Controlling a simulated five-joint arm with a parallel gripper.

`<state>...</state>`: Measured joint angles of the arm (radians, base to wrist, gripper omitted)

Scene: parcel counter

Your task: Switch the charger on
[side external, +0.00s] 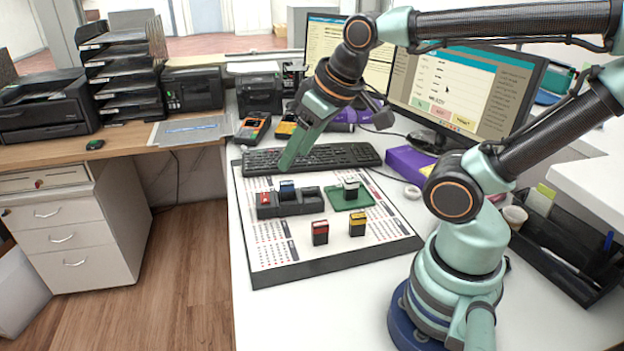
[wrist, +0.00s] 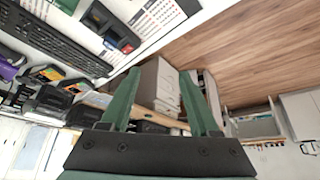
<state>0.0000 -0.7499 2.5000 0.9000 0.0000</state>
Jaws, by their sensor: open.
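The dark charger (side external: 286,210) sits on the white printed board, toward its left side. A blue-topped battery (side external: 287,188) stands in one of its bays, and a small red part (side external: 263,197) shows at its left end. I cannot tell the switch's position. The charger also shows in the wrist view (wrist: 102,17) at the top left, with blue and red parts on it. My gripper (side external: 285,163) is above and behind the charger, near the keyboard, apart from it. Its two green fingers (wrist: 160,72) are spread in the wrist view, with nothing between them.
A green pad (side external: 346,204) holds a white-topped battery (side external: 350,186). A red battery (side external: 320,232) and a yellow battery (side external: 358,224) stand in front. A keyboard (side external: 330,156) and purple box (side external: 409,162) lie behind. The board's front left is clear.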

